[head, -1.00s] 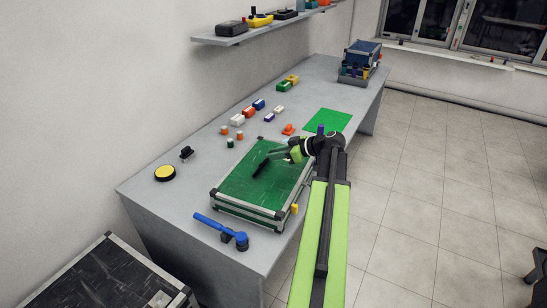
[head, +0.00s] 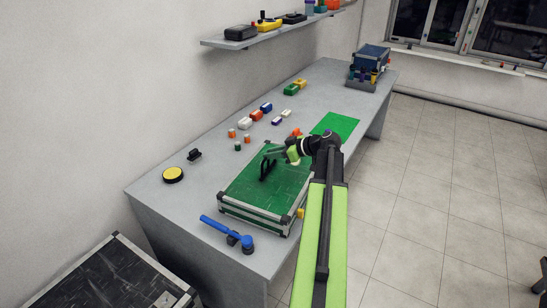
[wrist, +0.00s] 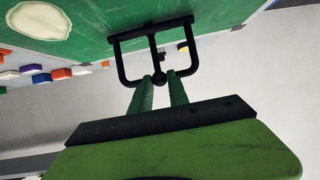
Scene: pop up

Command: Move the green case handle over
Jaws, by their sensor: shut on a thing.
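The green case (head: 245,185) lies shut on the grey table, with a green top and silver edges with dark corners. Its black handle (head: 264,166) stands up from the top. In the wrist view the handle (wrist: 122,64) is a black frame with a middle bar ending in a round knob. My gripper (head: 279,153) reaches over the case from the right. In the wrist view its two green fingers (wrist: 161,80) are shut on the handle around the knob. The exact finger contact is partly hidden.
A blue lever (head: 222,228) stands at the table's near edge and a yellow button (head: 172,174) at the left. Several coloured blocks (head: 255,115) lie behind the case. A green mat (head: 337,123) lies farther right. A wall shelf (head: 250,40) hangs above.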

